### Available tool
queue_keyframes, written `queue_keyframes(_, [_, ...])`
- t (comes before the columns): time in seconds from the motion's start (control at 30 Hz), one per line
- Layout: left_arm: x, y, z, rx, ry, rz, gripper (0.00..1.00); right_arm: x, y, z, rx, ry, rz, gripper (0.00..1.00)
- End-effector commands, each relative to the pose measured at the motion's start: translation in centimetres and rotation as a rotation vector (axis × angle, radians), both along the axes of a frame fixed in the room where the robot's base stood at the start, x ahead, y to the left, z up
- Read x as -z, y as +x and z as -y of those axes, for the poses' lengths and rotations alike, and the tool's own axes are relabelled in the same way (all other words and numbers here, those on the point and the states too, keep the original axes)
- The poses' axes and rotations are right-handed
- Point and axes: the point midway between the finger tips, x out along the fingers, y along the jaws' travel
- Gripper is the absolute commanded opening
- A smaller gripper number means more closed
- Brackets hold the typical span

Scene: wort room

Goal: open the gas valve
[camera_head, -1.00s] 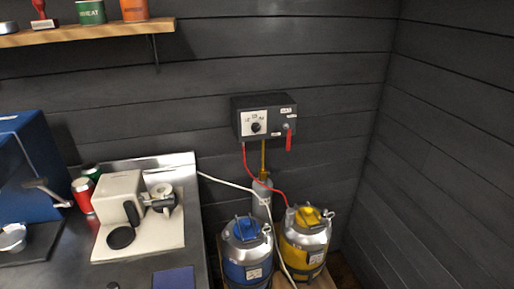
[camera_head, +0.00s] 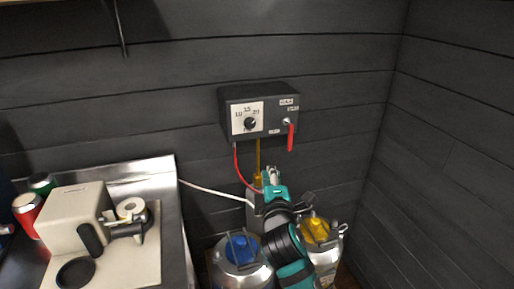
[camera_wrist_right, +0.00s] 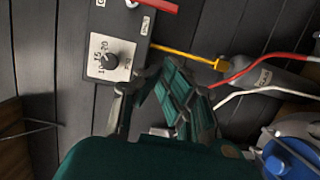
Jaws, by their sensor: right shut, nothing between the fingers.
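A dark grey control box (camera_head: 262,104) is mounted on the wall, with a dial on a white plate (camera_head: 247,117). The gas valve's red lever (camera_head: 291,137) hangs straight down at the box's right side. In the right wrist view, part of the red lever (camera_wrist_right: 160,6) shows at the top edge, with the dial plate (camera_wrist_right: 112,57) below and left of it. My right gripper (camera_head: 271,173) is below the box, apart from the lever, pointing up. It is shut and empty; its fingers (camera_wrist_right: 148,88) show in the wrist view. My left gripper is not in view.
Below the box stand a keg with a blue top (camera_head: 241,249) and a keg with a yellow top (camera_head: 317,229), partly behind my arm. Red and yellow hoses run down from the box. A white grinder-like machine (camera_head: 75,218) stands on the steel counter at left.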

Motion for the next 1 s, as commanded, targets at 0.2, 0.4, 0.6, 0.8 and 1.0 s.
queue_keyframes(0.2, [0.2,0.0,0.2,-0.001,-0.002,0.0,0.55,-1.4,-0.2,-0.1,0.003,-0.015,0.029,0.0])
queue_keyframes(0.4, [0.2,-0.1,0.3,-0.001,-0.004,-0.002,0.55,-1.3,-0.2,-0.1,0.002,-0.013,0.028,0.0])
queue_keyframes(0.6, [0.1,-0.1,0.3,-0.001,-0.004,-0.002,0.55,-1.4,1.2,-0.3,0.004,-0.013,0.027,0.0])
queue_keyframes(0.8, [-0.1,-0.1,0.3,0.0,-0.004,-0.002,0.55,-1.4,5.1,-0.9,0.003,-0.012,0.027,0.0])
queue_keyframes(1.0, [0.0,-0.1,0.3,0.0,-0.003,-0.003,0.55,-1.3,9.1,-1.5,0.003,-0.012,0.027,0.0])
